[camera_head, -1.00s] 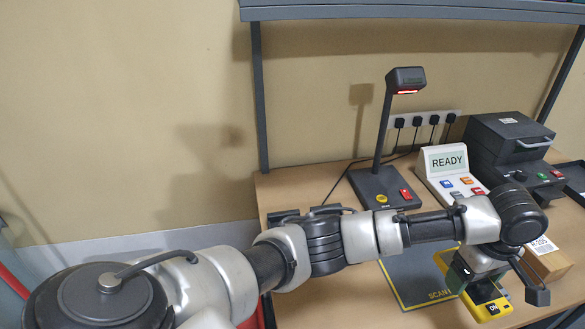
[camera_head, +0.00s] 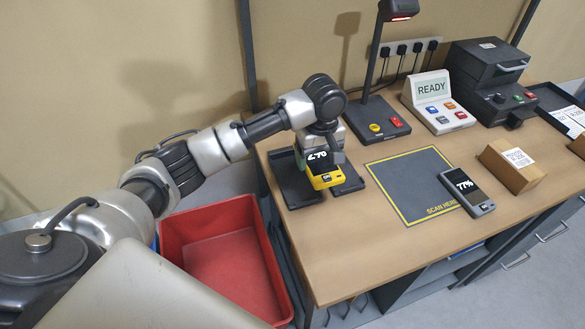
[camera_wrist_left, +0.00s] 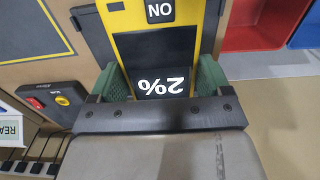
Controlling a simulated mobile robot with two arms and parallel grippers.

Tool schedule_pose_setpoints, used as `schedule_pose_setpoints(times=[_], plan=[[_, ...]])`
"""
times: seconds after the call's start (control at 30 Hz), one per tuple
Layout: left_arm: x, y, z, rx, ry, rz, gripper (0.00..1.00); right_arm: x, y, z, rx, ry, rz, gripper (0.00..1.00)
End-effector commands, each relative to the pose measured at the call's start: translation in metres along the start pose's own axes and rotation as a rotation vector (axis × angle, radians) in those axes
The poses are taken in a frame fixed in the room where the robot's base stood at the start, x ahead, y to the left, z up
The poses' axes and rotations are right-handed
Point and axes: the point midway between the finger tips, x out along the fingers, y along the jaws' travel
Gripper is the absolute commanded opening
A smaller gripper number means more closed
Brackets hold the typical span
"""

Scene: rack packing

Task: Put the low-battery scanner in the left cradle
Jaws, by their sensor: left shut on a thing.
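The low-battery scanner (camera_head: 323,181) is yellow with a dark screen. In the left wrist view its screen (camera_wrist_left: 162,52) shows 2%, upside down. My left gripper (camera_head: 320,158) is shut on it; green finger pads (camera_wrist_left: 162,78) press its two sides. It is over the dark cradle pair at the desk's left end, in front of the gap between the left cradle (camera_head: 289,187) and the right cradle (camera_head: 350,184). I cannot tell whether it touches them. My right gripper is not in view.
A cardboard box (camera_head: 510,172), a READY console (camera_head: 438,105), a lamp-like reader (camera_head: 373,118) and a dark printer-like machine (camera_head: 490,75) stand further right. A red bin (camera_head: 215,203) stands left of the desk, below it.

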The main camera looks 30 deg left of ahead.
Motion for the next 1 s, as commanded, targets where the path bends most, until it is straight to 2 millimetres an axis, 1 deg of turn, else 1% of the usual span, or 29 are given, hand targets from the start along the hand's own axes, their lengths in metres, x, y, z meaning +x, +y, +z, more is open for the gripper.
schedule_pose_setpoints(times=[0.03, 0.1, 0.2, 0.3, 0.43, 0.6, 0.7, 1.0], plan=[[0.005, -0.011, -0.009, -0.005, 0.001, -0.005, 0.47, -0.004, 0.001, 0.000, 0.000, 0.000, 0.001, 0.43], [0.014, -0.021, -0.019, -0.004, 0.000, -0.005, 0.47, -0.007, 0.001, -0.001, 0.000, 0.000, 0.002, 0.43], [0.025, -0.032, -0.031, -0.003, 0.000, -0.002, 0.47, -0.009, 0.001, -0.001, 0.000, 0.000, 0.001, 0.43], [0.031, -0.039, -0.037, -0.002, 0.000, 0.000, 0.47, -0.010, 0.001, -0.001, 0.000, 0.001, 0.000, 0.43], [0.039, -0.042, -0.040, 0.000, -0.001, -0.001, 0.47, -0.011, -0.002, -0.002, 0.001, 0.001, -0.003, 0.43], [0.064, -0.042, -0.040, 0.000, -0.001, -0.001, 0.47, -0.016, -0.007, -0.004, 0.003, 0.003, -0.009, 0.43], [0.073, -0.042, -0.040, 0.000, 0.000, 0.001, 0.47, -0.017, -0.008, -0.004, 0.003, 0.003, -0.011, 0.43], [0.075, -0.041, -0.040, 0.001, 0.001, 0.001, 0.47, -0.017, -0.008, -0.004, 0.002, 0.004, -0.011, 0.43]])
